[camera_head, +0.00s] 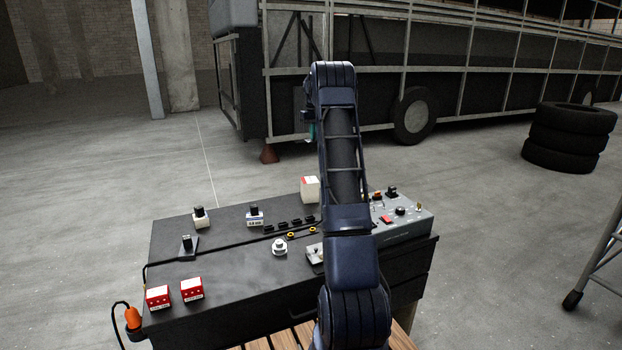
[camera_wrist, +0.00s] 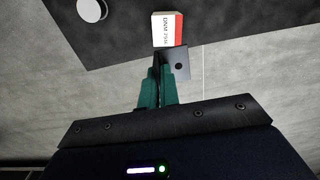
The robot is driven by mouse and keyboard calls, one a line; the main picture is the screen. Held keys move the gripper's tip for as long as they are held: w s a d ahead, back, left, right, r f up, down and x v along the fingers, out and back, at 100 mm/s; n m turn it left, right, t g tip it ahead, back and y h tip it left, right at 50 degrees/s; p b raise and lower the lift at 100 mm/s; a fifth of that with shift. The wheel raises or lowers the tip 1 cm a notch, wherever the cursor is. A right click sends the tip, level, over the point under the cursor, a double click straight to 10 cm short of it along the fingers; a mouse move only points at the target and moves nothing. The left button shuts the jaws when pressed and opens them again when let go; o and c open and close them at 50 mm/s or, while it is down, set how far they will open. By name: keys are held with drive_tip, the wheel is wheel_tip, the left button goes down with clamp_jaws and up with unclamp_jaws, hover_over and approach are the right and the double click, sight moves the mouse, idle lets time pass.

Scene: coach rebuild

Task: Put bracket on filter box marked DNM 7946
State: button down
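The filter box (camera_wrist: 163,30) is white with a red side and reads "DNM 7946" in the wrist view. In the head view, a white box with a red top (camera_head: 310,191), which appears to be the same one, stands at the bench's far edge. My gripper (camera_wrist: 157,98) has its teal fingers close together on a dark part of the bracket (camera_wrist: 180,64), a grey plate with a dark hole. The plate appears just below the box in the wrist view; the gap between them cannot be judged. In the head view my arm mostly hides the gripper (camera_head: 312,131) and the bracket.
The dark bench (camera_head: 225,262) carries two red-and-white boxes (camera_head: 192,289), white blocks with black tops (camera_head: 255,217), a grey plate with a black grip (camera_head: 188,247), a white round knob (camera_head: 279,246), a cable and a control panel (camera_head: 402,222). Tyres (camera_head: 568,140) stand at right.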

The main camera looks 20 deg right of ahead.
sight(313, 179)
wheel_tip(313, 179, down, 19)
idle(0.6)
drive_tip(key=shift+f, duration=0.1)
drive_tip(key=c, duration=1.6)
unclamp_jaws()
drive_tip(key=shift+f, duration=0.1)
drive_tip(key=shift+c, duration=0.2)
